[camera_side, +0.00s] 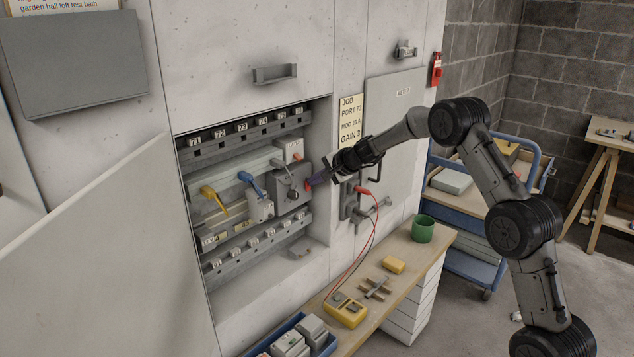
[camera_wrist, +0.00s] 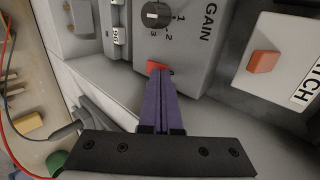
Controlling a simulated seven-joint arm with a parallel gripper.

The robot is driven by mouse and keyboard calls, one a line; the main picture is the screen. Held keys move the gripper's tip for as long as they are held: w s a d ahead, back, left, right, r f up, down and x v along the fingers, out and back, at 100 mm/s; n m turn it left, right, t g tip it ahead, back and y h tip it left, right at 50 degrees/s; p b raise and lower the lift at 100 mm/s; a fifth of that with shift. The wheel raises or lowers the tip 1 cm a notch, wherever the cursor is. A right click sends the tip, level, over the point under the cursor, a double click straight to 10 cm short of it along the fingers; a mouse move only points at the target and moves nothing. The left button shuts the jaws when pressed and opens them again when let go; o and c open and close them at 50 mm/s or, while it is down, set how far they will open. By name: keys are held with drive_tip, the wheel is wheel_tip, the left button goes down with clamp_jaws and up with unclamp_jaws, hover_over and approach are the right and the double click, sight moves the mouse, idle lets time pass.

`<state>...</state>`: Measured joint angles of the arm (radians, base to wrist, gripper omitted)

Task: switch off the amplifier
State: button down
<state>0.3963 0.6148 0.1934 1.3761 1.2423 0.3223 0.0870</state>
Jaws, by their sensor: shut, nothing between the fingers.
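The amplifier (camera_side: 286,190) is a grey box in the wall recess. In the wrist view it shows at the top as a grey housing (camera_wrist: 202,62) lettered GAIN, with a dark knob (camera_wrist: 155,14) and a number scale. A small red switch (camera_wrist: 155,66) sits on its near side, partly hidden by my fingertips. My gripper (camera_side: 314,181) is shut and empty, its purple fingers together. In the wrist view the fingertips (camera_wrist: 160,73) are at the red switch; I cannot tell whether they touch it or which way it is set.
A pale unit (camera_wrist: 295,60) with an orange-red button (camera_wrist: 263,62) stands beside the amplifier. Yellow (camera_side: 214,200) and blue (camera_side: 250,184) levers are left in the recess. A job card (camera_side: 350,122), a probe with leads (camera_side: 363,191), and a bench (camera_side: 400,262) with a green cup (camera_side: 422,229) are nearby.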

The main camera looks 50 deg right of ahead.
drive_tip(key=shift+r, duration=0.8)
drive_tip(key=shift+s, duration=0.1)
drive_tip(key=v, duration=1.3)
drive_tip(key=shift+r, duration=0.15)
